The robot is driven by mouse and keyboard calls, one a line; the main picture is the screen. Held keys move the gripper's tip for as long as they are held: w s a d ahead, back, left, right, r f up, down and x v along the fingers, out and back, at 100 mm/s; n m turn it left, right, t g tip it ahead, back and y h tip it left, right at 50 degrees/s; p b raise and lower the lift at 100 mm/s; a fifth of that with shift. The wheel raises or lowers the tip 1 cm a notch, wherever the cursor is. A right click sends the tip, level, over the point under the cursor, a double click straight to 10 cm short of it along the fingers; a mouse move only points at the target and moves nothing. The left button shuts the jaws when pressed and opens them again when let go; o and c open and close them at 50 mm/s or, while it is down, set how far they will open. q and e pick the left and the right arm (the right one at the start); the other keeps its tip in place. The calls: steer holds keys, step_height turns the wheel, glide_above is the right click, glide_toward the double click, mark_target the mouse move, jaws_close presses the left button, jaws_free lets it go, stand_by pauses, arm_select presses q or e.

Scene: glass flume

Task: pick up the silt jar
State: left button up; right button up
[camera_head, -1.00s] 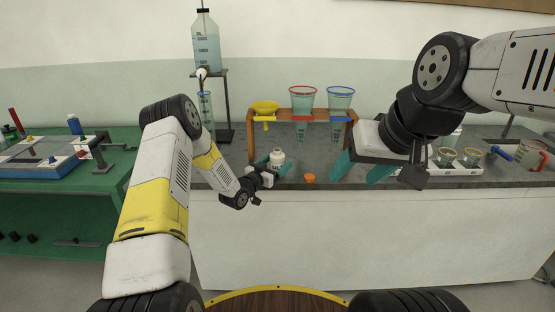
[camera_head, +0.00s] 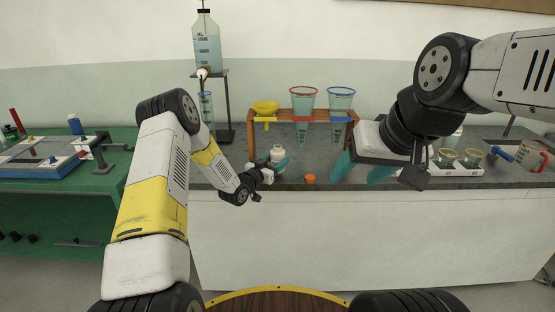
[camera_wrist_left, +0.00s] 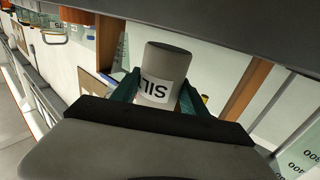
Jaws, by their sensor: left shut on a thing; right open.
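The silt jar (camera_head: 277,154) is a small white jar at the front of the dark counter, left of the orange cap. In the left wrist view the jar (camera_wrist_left: 165,72) shows a grey top and a label whose visible letters read "SIL". My left gripper (camera_head: 278,165) is shut on the jar, and its teal fingers (camera_wrist_left: 155,92) lie on both sides of it. The jar stands about upright in the head view; whether its base touches the counter is hard to tell. My right gripper (camera_head: 364,168) is open and empty over the counter's front edge, right of the jar.
An orange cap (camera_head: 310,178) lies near the counter's front edge. Behind is a wooden rack (camera_head: 350,127) with a yellow funnel (camera_head: 265,107) and red- and blue-rimmed cups. A bottle stand (camera_head: 225,105) is at back left. A tray with cups (camera_head: 457,170) is at right.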

arm_select(q)
steer(key=shift+r, duration=0.8)
steer(key=s+d+v, duration=0.1)
steer(key=v, duration=0.6)
steer(key=s+d+r+v, duration=0.1)
steer(key=v, duration=0.7)
steer(key=shift+s+d+r, duration=0.2)
steer(key=shift+r, duration=0.1)
